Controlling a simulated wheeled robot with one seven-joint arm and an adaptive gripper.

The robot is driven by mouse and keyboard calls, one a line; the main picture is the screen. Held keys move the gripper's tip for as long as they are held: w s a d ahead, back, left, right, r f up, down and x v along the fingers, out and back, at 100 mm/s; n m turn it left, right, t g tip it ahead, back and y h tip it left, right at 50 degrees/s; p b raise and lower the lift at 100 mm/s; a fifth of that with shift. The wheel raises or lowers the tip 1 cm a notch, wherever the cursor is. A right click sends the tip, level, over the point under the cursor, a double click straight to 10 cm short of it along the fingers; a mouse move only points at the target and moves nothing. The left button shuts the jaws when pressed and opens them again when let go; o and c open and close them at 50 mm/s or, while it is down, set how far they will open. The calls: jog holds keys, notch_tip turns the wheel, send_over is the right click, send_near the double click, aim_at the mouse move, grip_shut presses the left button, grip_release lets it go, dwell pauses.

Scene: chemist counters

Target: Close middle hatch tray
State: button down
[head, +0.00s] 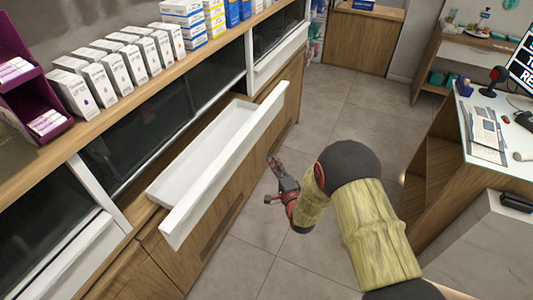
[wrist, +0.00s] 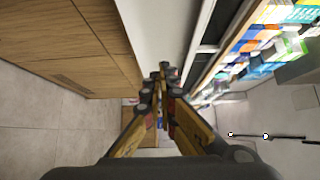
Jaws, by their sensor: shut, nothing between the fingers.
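The middle hatch tray (head: 250,139) is a long white drawer, pulled out from the counter front. Its inside looks empty, and a dark gap shows behind it under the glass. Its white front panel also fills the upper middle of the wrist view (wrist: 165,28). My gripper (head: 272,165) is over the aisle, to the right of the tray's front panel in the head view, with a visible gap. In the wrist view, my gripper's fingertips (wrist: 161,72) are together and empty, and they overlap the panel's far end. I cannot tell the exact distance.
White hatch fronts flank the tray at left (head: 65,262) and right (head: 282,57). Medicine boxes (head: 130,62) line the shelf above. A desk (head: 500,165) with a monitor and keyboard stands at right. The tiled floor (head: 345,115) between is clear.

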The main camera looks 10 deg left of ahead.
jog(key=shift+w+a+b, duration=0.3)
jog(key=shift+w+a, duration=1)
jog(key=shift+w, duration=0.3)
jog(key=shift+w+a+b, duration=0.25)
jog(key=shift+w+a, duration=1.05)
jog(key=shift+w, duration=0.25)
jog(key=shift+w+a+b, duration=0.3)
jog(key=shift+w+a, duration=1)
jog(key=shift+w, duration=0.3)
jog(key=b, duration=0.9)
send_over(218, 141)
jog(key=shift+d+f, duration=0.1)
jog(key=shift+d, duration=0.2)
jog(key=shift+a+r, duration=0.2)
jog(key=shift+a, duration=0.15)
jog(key=shift+b, duration=0.3)
